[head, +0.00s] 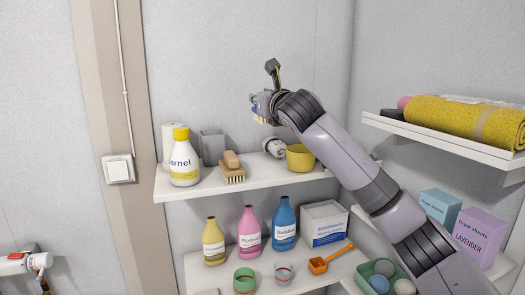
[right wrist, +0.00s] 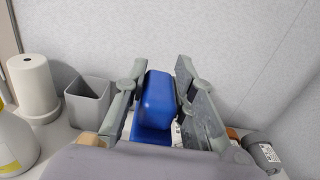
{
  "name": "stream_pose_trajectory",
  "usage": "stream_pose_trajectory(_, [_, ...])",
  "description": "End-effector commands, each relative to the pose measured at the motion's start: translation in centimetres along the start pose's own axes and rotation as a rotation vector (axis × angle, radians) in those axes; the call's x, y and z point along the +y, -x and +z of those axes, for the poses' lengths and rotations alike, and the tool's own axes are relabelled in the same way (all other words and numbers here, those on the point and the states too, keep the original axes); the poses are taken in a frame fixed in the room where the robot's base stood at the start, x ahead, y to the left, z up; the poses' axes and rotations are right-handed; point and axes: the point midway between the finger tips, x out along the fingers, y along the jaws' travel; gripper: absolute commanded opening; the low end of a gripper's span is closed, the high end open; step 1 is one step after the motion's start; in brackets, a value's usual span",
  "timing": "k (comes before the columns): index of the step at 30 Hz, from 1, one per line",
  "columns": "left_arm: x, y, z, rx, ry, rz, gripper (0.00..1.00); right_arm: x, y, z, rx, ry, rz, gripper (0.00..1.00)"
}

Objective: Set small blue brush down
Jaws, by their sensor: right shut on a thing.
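The small blue brush (right wrist: 158,92) sits between the fingers of my right gripper (right wrist: 161,80) in the right wrist view, its blue body upright and a second blue part below. In the head view my right gripper (head: 258,106) is high above the upper white shelf (head: 200,190), near the wall, and the brush is mostly hidden by it. The gripper is shut on the brush, which is clear of the shelf.
The upper shelf holds a yellow-capped bottle (head: 184,163), grey cup (head: 212,147), wooden brush (head: 232,173), white-and-grey roll (head: 274,147) and yellow pot (head: 300,158). A little bare shelf shows between wooden brush and pot. Bottles stand on the shelf below.

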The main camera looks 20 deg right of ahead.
Motion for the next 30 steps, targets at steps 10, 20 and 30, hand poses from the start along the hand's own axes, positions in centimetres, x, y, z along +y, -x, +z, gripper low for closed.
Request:
stream_pose_trajectory(10, [0.5,2.4,2.2,-0.035,-0.004,0.006,0.4,0.0,0.0,-8.4,0.002,-0.002,0.001,0.0])
stream_pose_trajectory(20, [0.0,3.1,-1.4,0.017,-0.004,0.001,0.4,0.1,0.0,-11.8,0.001,-0.003,0.001,0.0])
stream_pose_trajectory(30, [0.3,3.6,0.9,-0.017,-0.004,0.005,0.4,0.0,0.0,-14.2,-0.004,-0.001,0.0,0.0])
